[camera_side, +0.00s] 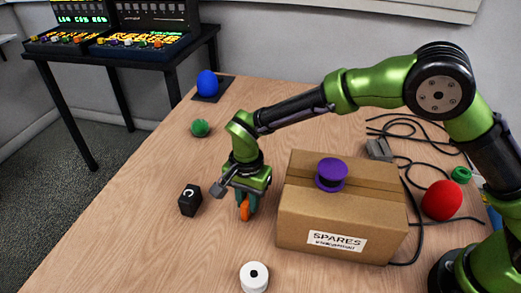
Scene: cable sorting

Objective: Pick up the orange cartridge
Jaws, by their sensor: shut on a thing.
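The orange cartridge (245,212) is at my gripper (246,200), just left of the cardboard box. My gripper points down and is shut on the cartridge, with only part of the orange showing below the fingers. The cartridge is low over the wooden table; I cannot tell whether it touches the surface.
A cardboard box (300,225) labelled SPARES stands close right, a purple spool (331,174) on top. A black cube (190,200) is left and a white roll (254,277) in front. Behind are a green ball (200,128) and blue egg (207,83). Cables (415,160) lie right.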

